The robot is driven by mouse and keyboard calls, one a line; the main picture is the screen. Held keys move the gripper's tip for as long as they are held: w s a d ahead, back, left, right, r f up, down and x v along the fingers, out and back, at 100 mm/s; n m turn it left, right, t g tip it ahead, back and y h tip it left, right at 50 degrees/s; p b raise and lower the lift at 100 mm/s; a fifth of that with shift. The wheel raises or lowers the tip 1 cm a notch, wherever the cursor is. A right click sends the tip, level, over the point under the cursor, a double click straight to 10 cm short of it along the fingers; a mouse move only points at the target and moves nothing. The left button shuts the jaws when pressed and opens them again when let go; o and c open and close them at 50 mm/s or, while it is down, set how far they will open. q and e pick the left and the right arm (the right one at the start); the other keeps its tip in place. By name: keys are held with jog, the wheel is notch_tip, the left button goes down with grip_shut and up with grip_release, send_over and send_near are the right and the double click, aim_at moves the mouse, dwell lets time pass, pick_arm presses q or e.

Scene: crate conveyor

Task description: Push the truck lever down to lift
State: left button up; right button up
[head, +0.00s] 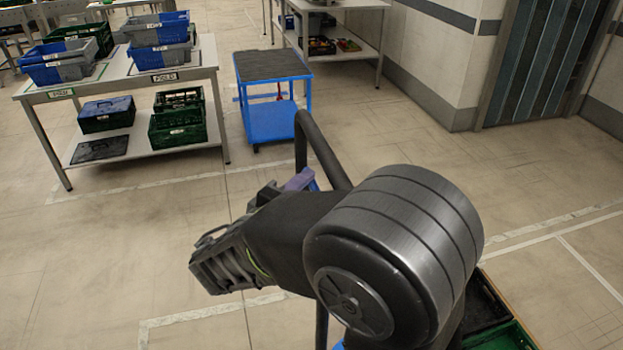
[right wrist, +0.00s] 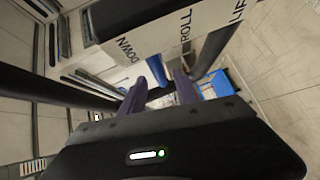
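The truck's black tubular handle (head: 312,150) rises just behind my right arm in the head view. In the right wrist view a pale label plate (right wrist: 160,42) on the truck reads DOWN, ROLL and part of LIFT, and a dark handle bar (right wrist: 50,87) comes in from the left. My right gripper (right wrist: 170,80) points towards the plate, its two purple fingers apart. One purple finger also shows in the head view (head: 300,180), beside the handle. I cannot clearly single out the lever or see whether the fingers touch it. My left gripper is not in view.
A blue cart (head: 270,75) stands beyond the handle. A table (head: 120,85) with blue, grey and green crates is at the back left. A green crate (head: 505,338) shows at the lower right, partly behind my arm. The floor at the left is clear.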

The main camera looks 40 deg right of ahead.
jog(key=x, duration=0.4)
grip_shut()
dwell(0.4)
dwell(1.0)
